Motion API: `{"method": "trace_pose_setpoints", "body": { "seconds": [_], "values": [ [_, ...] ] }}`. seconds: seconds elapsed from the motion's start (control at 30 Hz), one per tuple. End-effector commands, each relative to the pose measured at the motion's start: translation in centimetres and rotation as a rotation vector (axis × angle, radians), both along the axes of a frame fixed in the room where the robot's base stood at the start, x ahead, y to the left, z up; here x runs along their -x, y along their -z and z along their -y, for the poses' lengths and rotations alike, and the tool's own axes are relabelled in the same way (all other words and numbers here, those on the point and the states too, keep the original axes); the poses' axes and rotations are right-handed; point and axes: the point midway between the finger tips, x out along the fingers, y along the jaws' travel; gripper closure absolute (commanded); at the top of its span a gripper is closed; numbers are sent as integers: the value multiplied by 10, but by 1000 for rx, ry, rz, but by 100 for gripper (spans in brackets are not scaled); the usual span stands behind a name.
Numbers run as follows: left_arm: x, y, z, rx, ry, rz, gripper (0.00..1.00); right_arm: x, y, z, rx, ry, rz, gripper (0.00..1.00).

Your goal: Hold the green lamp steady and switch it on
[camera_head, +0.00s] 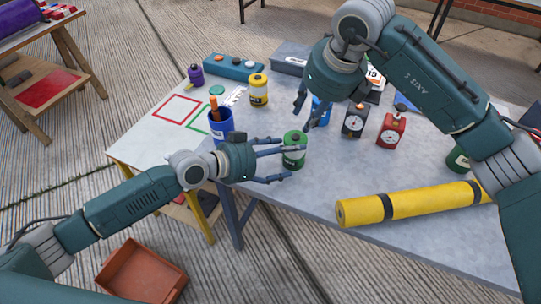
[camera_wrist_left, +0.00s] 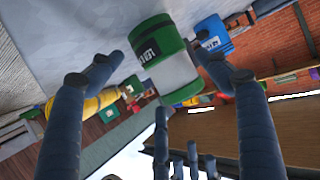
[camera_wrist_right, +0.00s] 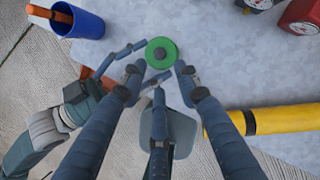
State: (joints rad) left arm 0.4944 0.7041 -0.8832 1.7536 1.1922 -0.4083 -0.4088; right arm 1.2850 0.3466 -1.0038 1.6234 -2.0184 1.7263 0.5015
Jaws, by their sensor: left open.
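The green lamp (camera_head: 294,150) stands upright near the front left edge of the grey table. It has a green top, a pale middle band and a green base. My left gripper (camera_head: 288,160) is open, with its fingers spread around the lamp's side. In the left wrist view the lamp (camera_wrist_left: 165,62) sits between the spread fingers; contact is unclear. My right gripper (camera_head: 303,118) points down above the lamp. In the right wrist view its fingers are apart, with the lamp's round green top and dark knob (camera_wrist_right: 160,54) between and beyond the tips.
A blue cup (camera_head: 220,124) stands left of the lamp, and a yellow lamp (camera_head: 258,90) behind it. A yellow roll (camera_head: 405,203) lies at the front right. Black (camera_head: 355,121) and red (camera_head: 391,130) gauges stand to the right. An orange bin (camera_head: 141,272) is on the ground.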

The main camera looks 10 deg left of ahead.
Motion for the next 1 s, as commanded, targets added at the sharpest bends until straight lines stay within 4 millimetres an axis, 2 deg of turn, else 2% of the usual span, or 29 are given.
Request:
{"method": "trace_pose_setpoints", "body": {
  "seconds": [0.2,0.53,0.57,0.77,0.8,0.97,1.0],
  "values": [
    [-11,8,16,2,1,0,24,0,0,0,0,0,0,69],
    [-13,10,17,0,0,0,24,0,0,0,0,0,0,69],
    [-13,10,17,0,0,0,28,0,0,0,0,0,0,69],
    [-13,10,18,0,0,0,67,0,0,0,0,0,0,69],
    [-13,10,18,1,0,-1,69,0,0,0,0,0,0,69],
    [-13,10,18,0,1,-2,69,0,0,0,0,0,0,100],
    [-13,10,18,0,1,-2,69,0,0,0,0,0,0,100]
  ]
}}
